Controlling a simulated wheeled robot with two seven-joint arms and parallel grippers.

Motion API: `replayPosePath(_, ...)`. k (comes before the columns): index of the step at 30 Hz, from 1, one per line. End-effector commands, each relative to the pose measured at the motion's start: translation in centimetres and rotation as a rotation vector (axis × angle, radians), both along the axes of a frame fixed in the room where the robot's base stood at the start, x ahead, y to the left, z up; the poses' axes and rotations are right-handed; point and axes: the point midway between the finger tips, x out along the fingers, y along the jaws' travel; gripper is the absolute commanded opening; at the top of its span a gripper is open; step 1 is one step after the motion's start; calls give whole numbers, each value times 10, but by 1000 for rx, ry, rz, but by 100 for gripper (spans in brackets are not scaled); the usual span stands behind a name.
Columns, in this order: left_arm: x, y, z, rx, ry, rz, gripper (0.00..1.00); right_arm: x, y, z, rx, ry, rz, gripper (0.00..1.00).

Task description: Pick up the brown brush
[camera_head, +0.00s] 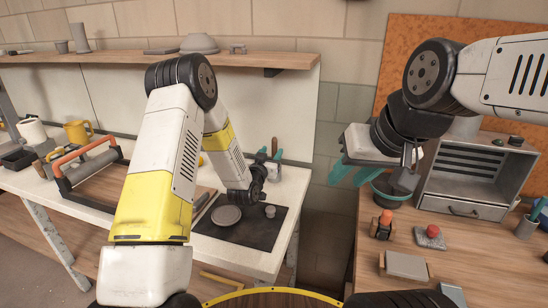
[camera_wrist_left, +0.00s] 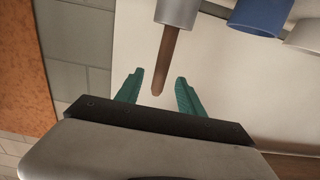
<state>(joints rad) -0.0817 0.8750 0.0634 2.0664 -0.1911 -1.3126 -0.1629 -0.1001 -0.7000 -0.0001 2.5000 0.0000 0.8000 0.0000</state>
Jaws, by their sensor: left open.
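The brown brush shows in the left wrist view as a slim brown handle (camera_wrist_left: 167,60) coming out of a light grey cylinder (camera_wrist_left: 177,12). I cannot tell whether that cylinder is part of the brush or a holder. My left gripper (camera_wrist_left: 158,76) is open, its teal fingers on either side of the handle's free end with gaps visible. In the head view my left gripper (camera_head: 270,155) is at the back right of the white table, and a small brown upright piece shows between its fingers. My right gripper (camera_head: 350,173) is empty and open near the right bench.
A blue cup (camera_wrist_left: 257,14) and a pale vessel (camera_wrist_left: 305,36) are beside the grey cylinder. A dark mat (camera_head: 240,234) with a round plate (camera_head: 226,215) lies in front of my left gripper. A grey cabinet (camera_head: 470,180) stands on the right bench. A gap separates the tables.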

Motion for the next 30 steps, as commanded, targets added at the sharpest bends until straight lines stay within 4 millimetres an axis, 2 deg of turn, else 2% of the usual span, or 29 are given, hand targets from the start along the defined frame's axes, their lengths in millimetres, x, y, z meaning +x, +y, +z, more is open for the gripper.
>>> replayPosePath(16, 66, -20, -5, -2, -5, 0, 45, 0, 0, 0, 0, 0, 0, 36)
replayPosePath(25, 72, -22, -5, -2, -2, 0, 45, 0, 0, 0, 0, 0, 0, 36)
replayPosePath(26, 72, -22, -5, -2, -2, 0, 44, 0, 0, 0, 0, 0, 0, 36)
replayPosePath(30, 72, -22, -5, -2, -2, 0, 16, 0, 0, 0, 0, 0, 0, 36)
